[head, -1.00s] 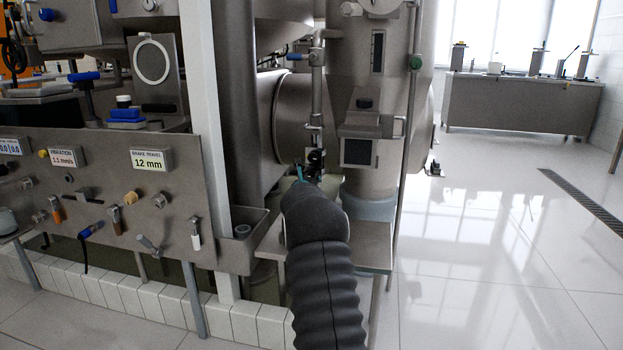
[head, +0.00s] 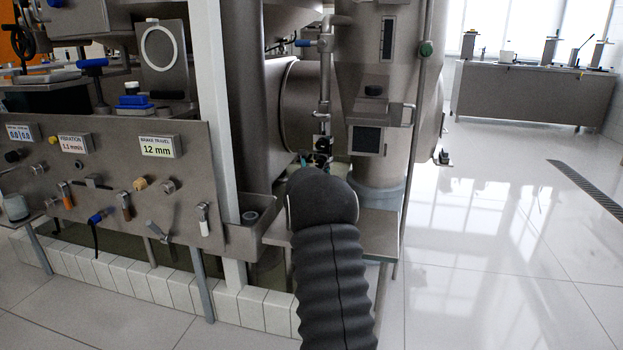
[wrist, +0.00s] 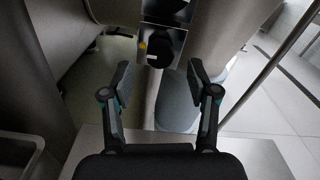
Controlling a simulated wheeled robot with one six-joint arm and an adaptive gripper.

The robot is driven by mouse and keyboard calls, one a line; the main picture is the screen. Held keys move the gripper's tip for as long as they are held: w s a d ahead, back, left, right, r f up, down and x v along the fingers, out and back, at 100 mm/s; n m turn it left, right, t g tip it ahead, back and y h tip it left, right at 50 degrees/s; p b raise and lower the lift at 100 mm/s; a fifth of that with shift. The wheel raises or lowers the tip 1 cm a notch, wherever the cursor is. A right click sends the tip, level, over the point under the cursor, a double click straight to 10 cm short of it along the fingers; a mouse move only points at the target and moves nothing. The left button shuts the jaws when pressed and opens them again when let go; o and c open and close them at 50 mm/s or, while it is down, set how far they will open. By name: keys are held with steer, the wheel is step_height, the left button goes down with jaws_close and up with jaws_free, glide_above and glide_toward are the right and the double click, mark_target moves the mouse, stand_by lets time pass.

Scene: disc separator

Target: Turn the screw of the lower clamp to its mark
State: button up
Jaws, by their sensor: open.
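In the wrist view, a bright metal plate holds a round black knob (wrist: 160,49) with a yellow dot (wrist: 142,46) at its left. A second dark round part (wrist: 170,8) is above it, cut by the top edge. I cannot tell for certain which is the lower clamp's screw. My gripper (wrist: 160,72) is open and empty, its two fingers spread below and to either side of the knob, apart from it.
A metal ledge (head: 378,232) lies under the pipe, with a grey-blue cylinder base (head: 378,196) on its right. A white post (head: 212,120) and a control panel (head: 110,190) stand left. A thin upright rod (head: 414,130) is right. The floor (head: 480,260) at right is clear.

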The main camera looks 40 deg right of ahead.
steer(key=v, duration=0.8)
stand_by(0.4)
